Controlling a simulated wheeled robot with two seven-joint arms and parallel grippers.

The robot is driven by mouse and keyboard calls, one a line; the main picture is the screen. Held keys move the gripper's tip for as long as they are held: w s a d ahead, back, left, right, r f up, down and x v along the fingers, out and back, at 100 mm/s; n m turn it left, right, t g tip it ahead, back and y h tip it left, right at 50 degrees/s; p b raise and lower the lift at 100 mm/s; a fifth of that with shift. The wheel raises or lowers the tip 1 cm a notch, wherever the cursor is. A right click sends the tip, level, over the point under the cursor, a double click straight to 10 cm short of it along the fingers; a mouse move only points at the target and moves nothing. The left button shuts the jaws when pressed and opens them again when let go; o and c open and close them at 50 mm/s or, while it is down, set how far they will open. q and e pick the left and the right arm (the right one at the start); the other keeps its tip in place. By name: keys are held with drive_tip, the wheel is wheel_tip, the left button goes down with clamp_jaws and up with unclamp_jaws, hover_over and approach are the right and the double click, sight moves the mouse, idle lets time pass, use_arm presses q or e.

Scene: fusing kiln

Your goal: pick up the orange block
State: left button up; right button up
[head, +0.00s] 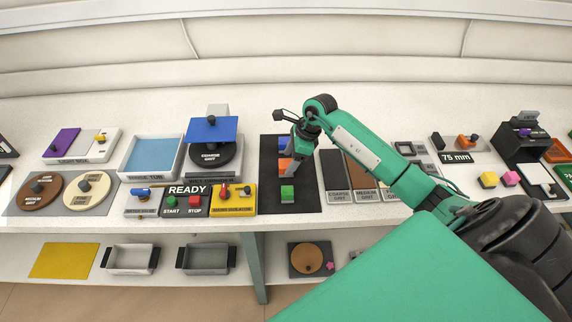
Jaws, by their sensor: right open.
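The orange block (284,167) lies on the black mat (300,206) in the middle of the counter, in the head view. It sits between a blue block (283,144) behind and a green block (287,194) in front. My right gripper (290,169) is open and points down at the orange block, covering its right part. Whether the fingers touch the block or stand around it I cannot tell. My left gripper is not in view.
Left of the mat are a yellow switch box (233,208), a READY panel (188,207) and a grinder with a blue plate (212,129). Right of it stand several grit slabs (335,176). My right arm spans the counter's right side. A shelf with trays (130,260) is below.

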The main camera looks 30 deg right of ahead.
sight(287, 163)
drive_tip(key=shift+p+x, duration=0.4)
drive_tip(key=shift+x, duration=0.55)
drive_tip(key=shift+w+a+f, duration=0.15)
drive_tip(key=shift+a+f, duration=0.15)
drive_tip(key=shift+f, duration=0.2)
drive_tip(key=c, duration=1.2)
drive_tip(key=shift+r, duration=0.1)
wheel_tip(287, 163, up, 20)
drive_tip(key=b, duration=0.5)
